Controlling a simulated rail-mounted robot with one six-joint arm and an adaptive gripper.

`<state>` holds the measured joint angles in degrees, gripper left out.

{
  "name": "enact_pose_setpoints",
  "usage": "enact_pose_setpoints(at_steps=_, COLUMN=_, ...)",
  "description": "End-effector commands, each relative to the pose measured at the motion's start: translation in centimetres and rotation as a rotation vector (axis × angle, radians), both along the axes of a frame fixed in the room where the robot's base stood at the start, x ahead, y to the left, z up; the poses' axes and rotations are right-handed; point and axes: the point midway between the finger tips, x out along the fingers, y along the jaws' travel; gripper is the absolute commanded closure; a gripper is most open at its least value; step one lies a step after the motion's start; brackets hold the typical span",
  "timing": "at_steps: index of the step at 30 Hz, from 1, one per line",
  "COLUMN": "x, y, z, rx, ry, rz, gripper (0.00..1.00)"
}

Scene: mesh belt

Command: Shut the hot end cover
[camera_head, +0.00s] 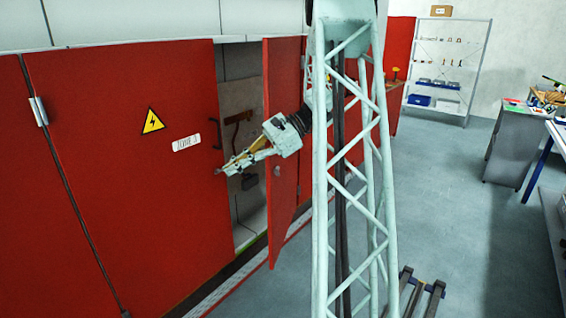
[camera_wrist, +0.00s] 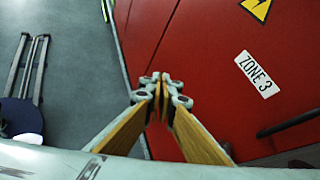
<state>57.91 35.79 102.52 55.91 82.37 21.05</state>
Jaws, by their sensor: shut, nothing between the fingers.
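A red hinged cover (camera_head: 284,215) stands swung outward in the head view, with a small pale handle or latch (camera_head: 277,170) on it. Left of it is a dark opening (camera_head: 240,120) into the machine, with brownish and grey parts inside. My gripper (camera_head: 222,171) is in front of this opening, left of the open cover and by the edge of the left red panel (camera_head: 120,215). In the wrist view, the wooden-faced fingers (camera_wrist: 160,92) meet at their tips with nothing between them. The hinge side of the cover is partly hidden behind my column.
The left panel bears a yellow warning sign (camera_head: 152,121) and a ZONE 3 label (camera_head: 187,143); a dark bar handle (camera_wrist: 290,122) shows in the wrist view. Shelving (camera_head: 448,60) and a workbench (camera_head: 513,150) stand at right.

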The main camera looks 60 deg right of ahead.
Motion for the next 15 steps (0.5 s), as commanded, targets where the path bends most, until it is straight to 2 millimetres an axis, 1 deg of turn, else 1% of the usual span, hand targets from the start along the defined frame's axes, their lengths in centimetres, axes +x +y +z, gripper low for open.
enact_pose_setpoints(at_steps=1, x=-0.1, y=-1.6, z=-0.5, rx=0.024, ry=-0.002, rz=-0.030, gripper=1.00)
enact_pose_setpoints(at_steps=7, x=-0.4, y=-7.3, z=-1.7, rx=0.114, ry=-0.019, rz=-0.143, gripper=1.00)
enact_pose_setpoints(at_steps=15, x=-1.9, y=-15.0, z=-3.6, rx=0.230, ry=-0.052, rz=-0.286, gripper=1.00)
